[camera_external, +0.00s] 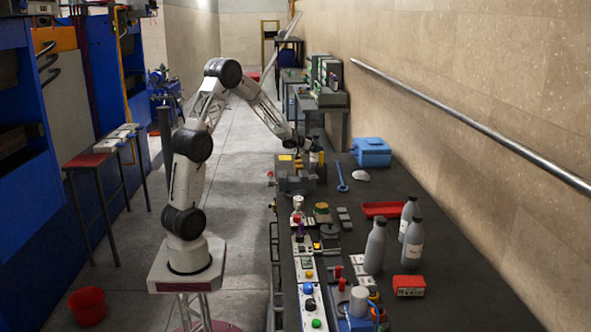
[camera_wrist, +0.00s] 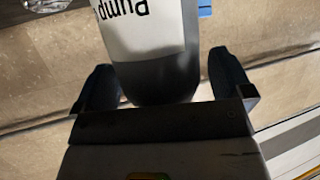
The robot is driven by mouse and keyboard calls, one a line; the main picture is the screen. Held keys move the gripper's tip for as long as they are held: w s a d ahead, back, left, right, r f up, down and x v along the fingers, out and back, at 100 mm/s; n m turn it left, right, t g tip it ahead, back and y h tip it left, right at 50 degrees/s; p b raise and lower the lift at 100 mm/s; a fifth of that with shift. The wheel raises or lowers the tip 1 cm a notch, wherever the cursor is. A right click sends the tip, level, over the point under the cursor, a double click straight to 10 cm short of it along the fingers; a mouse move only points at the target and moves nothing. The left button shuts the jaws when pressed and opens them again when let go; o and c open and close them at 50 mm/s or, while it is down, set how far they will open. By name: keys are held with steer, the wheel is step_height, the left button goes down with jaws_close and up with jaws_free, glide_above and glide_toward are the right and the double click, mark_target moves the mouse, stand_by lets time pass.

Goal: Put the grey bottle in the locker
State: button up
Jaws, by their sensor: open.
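A grey bottle with a white label with black letters (camera_wrist: 165,75) fills the upper middle of the wrist view. My gripper (camera_wrist: 163,88) is open, with one dark finger on each side of this bottle. Whether the fingers touch it cannot be told. In the external view my gripper (camera_external: 313,150) is low over the far part of the dark bench, and the bottle there is small and hard to make out. More grey bottles stand at the bench's right: one at the front (camera_external: 376,248), two behind it (camera_external: 413,243). Nothing clearly reads as the locker; tall blue cabinets (camera_external: 58,185) stand at left.
A blue box (camera_external: 371,151), a blue wrench (camera_external: 342,178), a red tray (camera_external: 383,209) and a small red box (camera_external: 408,286) lie on the bench (camera_external: 440,240). A vise-like block (camera_external: 295,183) is below my gripper. A wall with a metal rail (camera_external: 450,110) bounds the right.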

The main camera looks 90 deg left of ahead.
steer(key=v, duration=0.7)
steer(key=shift+s, duration=0.15)
steer(key=shift+d+r, duration=0.1)
steer(key=shift+d, duration=0.05)
stand_by(0.8)
steer(key=s+d+r+g, duration=0.1)
steer(key=d+r, duration=0.2)
steer(key=d, duration=0.7)
steer(key=s+d+r+g+y, duration=0.1)
steer(key=d+r+g, duration=0.15)
steer(key=d, duration=0.75)
steer(key=s+d+r+g, duration=0.15)
steer(key=d+r, duration=0.25)
steer(key=d, duration=0.6)
steer(key=s+d+f+m+g+h, duration=0.2)
steer(key=s+d+g+h, duration=0.3)
steer(key=s+d, duration=2.1)
steer(key=d+m, duration=0.1)
steer(key=d, duration=0.2)
steer(key=shift+s+d+f+m, duration=0.15)
steer(key=shift+d+f+m, duration=0.1)
steer(key=shift+d+m, duration=0.15)
